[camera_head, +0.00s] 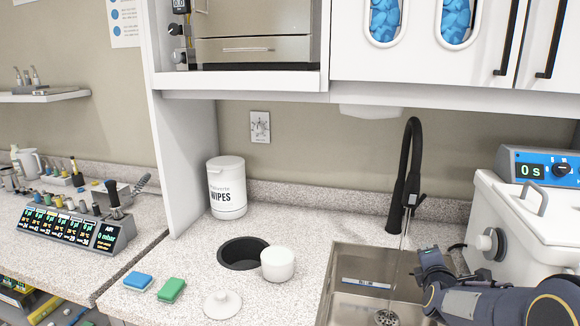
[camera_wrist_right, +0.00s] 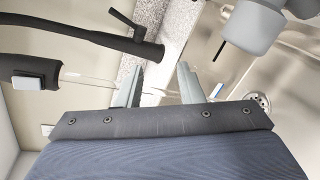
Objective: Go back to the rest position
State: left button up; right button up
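My right arm (camera_head: 470,300) reaches in from the lower right of the head view, over the right part of the steel sink (camera_head: 345,300). My right gripper (camera_wrist_right: 158,82) shows in the right wrist view with its two pale fingers apart and nothing between them. It is near the black faucet (camera_head: 406,165), which stands behind the sink; the faucet also shows in the wrist view (camera_wrist_right: 80,38). A thin stream of water falls from the faucet towards the drain (camera_head: 387,318). My left gripper is not in view.
A white machine (camera_head: 520,225) with a grey knob stands close right of my arm. A wipes tub (camera_head: 227,190), a round counter hole (camera_head: 241,254), a white cup (camera_head: 278,264), a white lid (camera_head: 222,304), blue (camera_head: 138,281) and green (camera_head: 171,290) sponges occupy the counter. Cabinets (camera_head: 425,60) hang above.

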pick_arm(q)
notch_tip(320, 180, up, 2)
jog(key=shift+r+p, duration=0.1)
jog(key=shift+p, duration=0.9)
pick_arm(e)
jog(key=s+a+m+g+y, duration=0.3)
jog(key=s+m, duration=0.4)
jog(key=s, duration=0.5)
jog(key=s+a+f+m+g+y, duration=0.1)
jog(key=s+a+m+g+y, duration=0.2)
jog(key=s, duration=1)
jog(key=s+a+f+m+g+y, duration=0.1)
jog(key=s+a+m+g+y, duration=0.1)
jog(key=s+a+m, duration=0.6)
jog(key=s+m+g, duration=0.1)
jog(key=s+m, duration=0.2)
jog(key=s, duration=0.2)
jog(key=shift+y, duration=0.4)
